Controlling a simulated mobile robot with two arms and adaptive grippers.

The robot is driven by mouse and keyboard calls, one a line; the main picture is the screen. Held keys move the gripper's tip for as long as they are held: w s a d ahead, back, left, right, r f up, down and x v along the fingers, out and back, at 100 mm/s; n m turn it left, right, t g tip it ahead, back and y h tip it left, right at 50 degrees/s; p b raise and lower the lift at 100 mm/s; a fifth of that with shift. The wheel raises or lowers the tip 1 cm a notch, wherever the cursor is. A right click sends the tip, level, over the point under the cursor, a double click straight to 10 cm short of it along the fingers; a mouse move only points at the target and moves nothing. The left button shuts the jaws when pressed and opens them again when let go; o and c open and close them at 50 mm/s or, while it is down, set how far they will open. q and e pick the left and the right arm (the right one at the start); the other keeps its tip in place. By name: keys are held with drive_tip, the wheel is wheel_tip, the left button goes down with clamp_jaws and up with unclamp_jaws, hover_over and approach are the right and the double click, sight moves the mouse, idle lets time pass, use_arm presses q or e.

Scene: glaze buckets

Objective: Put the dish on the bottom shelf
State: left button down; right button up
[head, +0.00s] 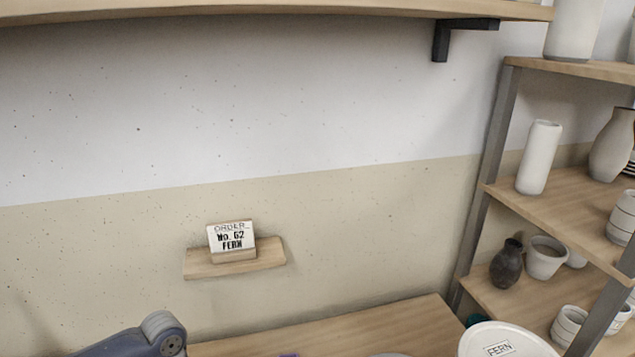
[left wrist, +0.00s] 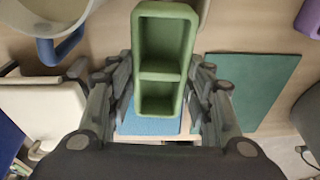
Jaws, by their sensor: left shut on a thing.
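A green dish (left wrist: 165,45) with two compartments shows in the left wrist view. My left gripper (left wrist: 160,85) has one finger on each side of it and is shut on it. The dish is not visible in the head view. A shelf rack with grey posts stands at the right of the head view. Its middle board (head: 565,203) and a lower board (head: 485,297) show; whether that lower one is the bottom shelf cannot be told. My right gripper is in neither view.
The lower board holds a dark vase (head: 507,265) and pale pots (head: 546,257). A white round thing labelled FERN (head: 505,340) is at the bottom edge. An order card (head: 231,238) reads "No. 62 FERN". A blue mat (left wrist: 150,122) and green mat (left wrist: 250,92) lie below the dish.

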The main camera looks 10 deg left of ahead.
use_arm(q)
drive_tip(key=d+r+n+t, duration=0.1)
drive_tip(key=d+r+n, duration=0.6)
drive_tip(key=n, duration=0.9)
drive_tip(key=s+d+r+n+t, duration=0.1)
drive_tip(key=d+r+n+t, duration=0.1)
drive_tip(key=d+r+n, duration=0.5)
drive_tip(key=shift+s+r+n+y, duration=0.3)
drive_tip(key=shift+r+n, duration=2.8)
drive_tip(key=shift+n, duration=1.3)
drive_tip(key=shift+d, duration=0.1)
